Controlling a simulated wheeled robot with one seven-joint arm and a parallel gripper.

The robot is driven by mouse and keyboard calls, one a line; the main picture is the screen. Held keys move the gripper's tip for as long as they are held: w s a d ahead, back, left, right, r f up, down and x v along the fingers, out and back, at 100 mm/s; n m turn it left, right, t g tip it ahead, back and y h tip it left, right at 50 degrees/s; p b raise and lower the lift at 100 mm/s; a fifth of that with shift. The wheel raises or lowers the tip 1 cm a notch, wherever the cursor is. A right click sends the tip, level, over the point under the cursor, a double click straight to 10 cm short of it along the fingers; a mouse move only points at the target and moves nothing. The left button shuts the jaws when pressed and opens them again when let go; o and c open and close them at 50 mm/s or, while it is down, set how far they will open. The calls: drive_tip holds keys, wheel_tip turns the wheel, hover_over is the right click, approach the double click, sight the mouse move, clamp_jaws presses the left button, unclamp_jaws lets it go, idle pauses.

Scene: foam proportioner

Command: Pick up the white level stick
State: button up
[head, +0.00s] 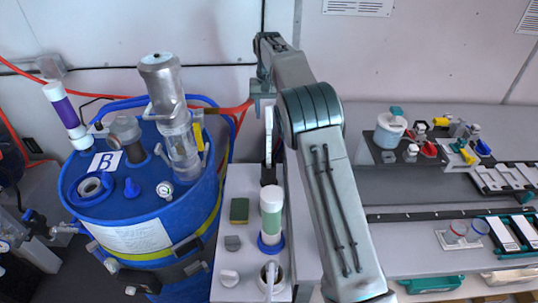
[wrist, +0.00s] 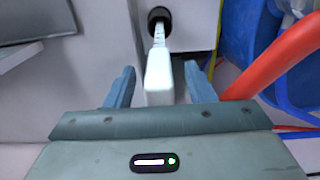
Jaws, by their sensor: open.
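The white level stick (wrist: 159,78) is in the middle of the wrist view, with its wide white end toward me. Its narrow marked end runs to a round black holder (wrist: 158,18). My gripper (wrist: 160,68) is open, with one blue-grey finger on each side of the stick and a visible gap on both sides. In the head view, my gripper (head: 263,90) is above the back of the white bench, pointing down. The stick (head: 268,128) shows there as a thin pale upright strip, partly hidden by my arm, above the black holder (head: 268,172).
A blue drum (head: 130,205) with fittings stands left of the bench. A red hose (wrist: 280,60) runs right in the wrist view.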

drive_tip(key=shift+f, duration=1)
clamp_jaws()
drive_tip(key=shift+r, duration=0.1)
wheel_tip(320, 180, up, 12)
drive_tip(key=shift+f, duration=0.15)
drive_tip(key=shift+s+a+b, duration=0.2)
drive_tip(key=shift+b, duration=0.15)
drive_tip(key=s+a+b, duration=0.7)
drive_tip(key=s+a, duration=0.5)
drive_tip(key=shift+s+a, duration=0.15)
drive_tip(key=shift+s, duration=0.05)
